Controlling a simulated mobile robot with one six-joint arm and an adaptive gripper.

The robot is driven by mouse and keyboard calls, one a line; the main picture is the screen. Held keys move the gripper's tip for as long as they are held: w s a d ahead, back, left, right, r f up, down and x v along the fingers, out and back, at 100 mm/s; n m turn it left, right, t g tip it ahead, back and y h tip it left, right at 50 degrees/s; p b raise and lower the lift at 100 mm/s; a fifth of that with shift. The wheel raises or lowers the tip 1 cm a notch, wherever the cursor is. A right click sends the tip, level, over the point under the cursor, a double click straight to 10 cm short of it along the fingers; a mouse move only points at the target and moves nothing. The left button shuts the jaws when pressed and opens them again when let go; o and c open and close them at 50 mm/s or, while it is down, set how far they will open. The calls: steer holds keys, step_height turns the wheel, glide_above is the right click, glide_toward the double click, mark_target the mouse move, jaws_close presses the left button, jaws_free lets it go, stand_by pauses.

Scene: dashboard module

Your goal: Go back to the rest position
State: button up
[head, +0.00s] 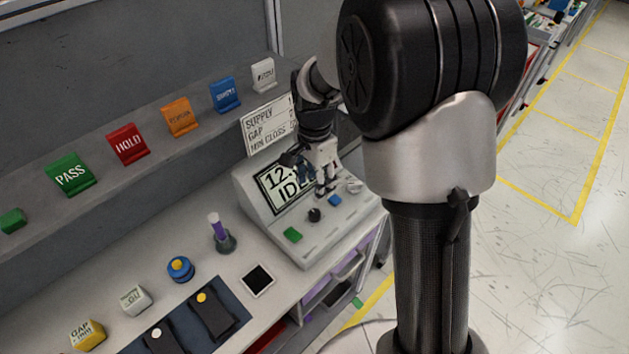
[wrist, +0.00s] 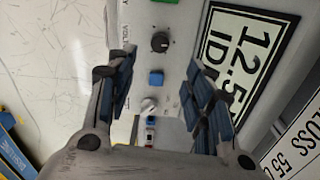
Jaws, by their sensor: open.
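My gripper (head: 312,178) is in front of the grey console (head: 262,219), over its sloped face, and hides part of its display (head: 271,188). In the wrist view, my gripper (wrist: 163,75) has its two dark blue finger pads wide apart with nothing held between them. A black knob (wrist: 160,42), a blue button (wrist: 156,78) and a white knob (wrist: 149,106) show in the gap. The display (wrist: 242,50) is beside the right-hand finger. I cannot tell whether a finger touches the console.
Coloured signs, including a green PASS sign (head: 70,174) and a red HOLD sign (head: 128,144), stand on the shelf behind. A supply sign (head: 268,124) stands behind the console. A purple vial (head: 219,232) and blue puck (head: 180,269) are on the bench. Open floor lies right.

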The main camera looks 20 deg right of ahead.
steer(key=shift+r, duration=0.1)
steer(key=s+r+n+t+b, duration=0.1)
steer(key=s+r+n+t, duration=0.1)
steer(key=s+r+n, duration=0.75)
steer(key=s+r+n+t+b, duration=0.1)
steer(key=s+r+n+t, duration=0.1)
steer(key=s, duration=1.3)
steer(key=shift+s+r+n+t, duration=0.15)
steer(key=shift+r+n+t, duration=0.15)
steer(key=shift+r+n, duration=0.75)
steer(key=shift+f, duration=0.15)
